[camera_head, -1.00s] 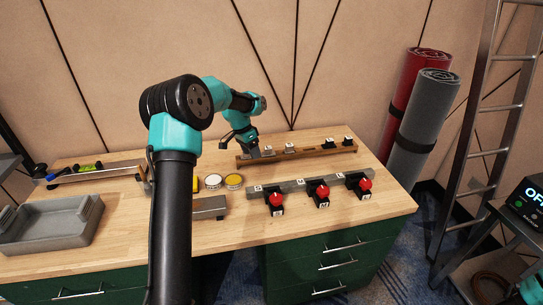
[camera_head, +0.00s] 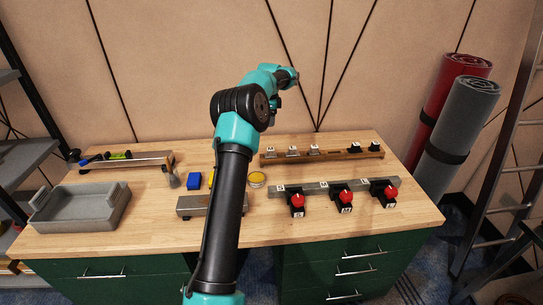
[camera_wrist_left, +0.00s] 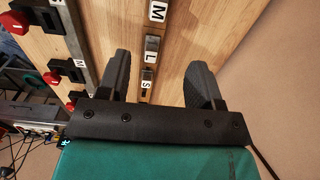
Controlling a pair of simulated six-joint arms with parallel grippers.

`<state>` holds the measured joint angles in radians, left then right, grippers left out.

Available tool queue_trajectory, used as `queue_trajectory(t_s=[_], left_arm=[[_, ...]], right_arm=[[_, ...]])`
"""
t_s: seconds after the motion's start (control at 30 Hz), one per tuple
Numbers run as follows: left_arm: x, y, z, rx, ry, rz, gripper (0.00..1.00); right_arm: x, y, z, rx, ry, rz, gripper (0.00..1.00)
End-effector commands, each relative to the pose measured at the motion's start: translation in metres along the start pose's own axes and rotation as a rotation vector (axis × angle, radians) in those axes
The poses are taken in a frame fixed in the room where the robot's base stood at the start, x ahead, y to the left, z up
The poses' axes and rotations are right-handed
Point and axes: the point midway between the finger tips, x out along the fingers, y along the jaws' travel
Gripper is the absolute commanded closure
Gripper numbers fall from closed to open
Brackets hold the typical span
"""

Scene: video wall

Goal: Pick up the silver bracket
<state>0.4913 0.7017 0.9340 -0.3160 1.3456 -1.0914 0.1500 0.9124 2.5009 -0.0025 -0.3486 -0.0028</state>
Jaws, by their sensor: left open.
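Small silver brackets (camera_head: 292,154) with white letter tags stand along the left part of a wooden rail (camera_head: 335,156) at the back of the bench. I cannot tell which one the task means. In the left wrist view a silver piece (camera_wrist_left: 152,44) sits by the L tag, with S and M tags on either side. My left gripper (camera_wrist_left: 158,65) is open and empty, with the rail showing between its fingers. In the head view it is raised above the rail's left end, its fingers hard to make out. My right gripper is not in view.
Red-knobbed black switches (camera_head: 345,196) line a grey bar in front of the rail. Black pieces (camera_head: 374,147) stand on the rail's right part.

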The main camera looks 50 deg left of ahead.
Motion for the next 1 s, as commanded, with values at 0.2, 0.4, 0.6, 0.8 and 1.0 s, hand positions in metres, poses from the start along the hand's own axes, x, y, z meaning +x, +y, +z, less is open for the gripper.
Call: queue_trajectory(t_s=[0.2, 0.4, 0.6, 0.8, 1.0], left_arm=[[0.034, 0.001, 0.0, 0.0, -0.001, 0.004, 0.4], [0.069, 0.001, 0.0, 0.0, -0.001, 0.005, 0.4], [0.101, 0.001, 0.0, -0.001, -0.001, 0.004, 0.4], [0.114, 0.001, 0.0, -0.001, 0.0, 0.001, 0.4], [0.114, 0.001, 0.0, -0.001, 0.0, 0.001, 0.4]], right_arm=[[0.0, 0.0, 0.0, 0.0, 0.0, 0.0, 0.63], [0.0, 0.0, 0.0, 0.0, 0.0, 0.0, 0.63], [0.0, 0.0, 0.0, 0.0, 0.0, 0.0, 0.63], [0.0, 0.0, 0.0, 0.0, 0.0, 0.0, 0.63], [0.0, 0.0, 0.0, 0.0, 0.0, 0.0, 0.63]])
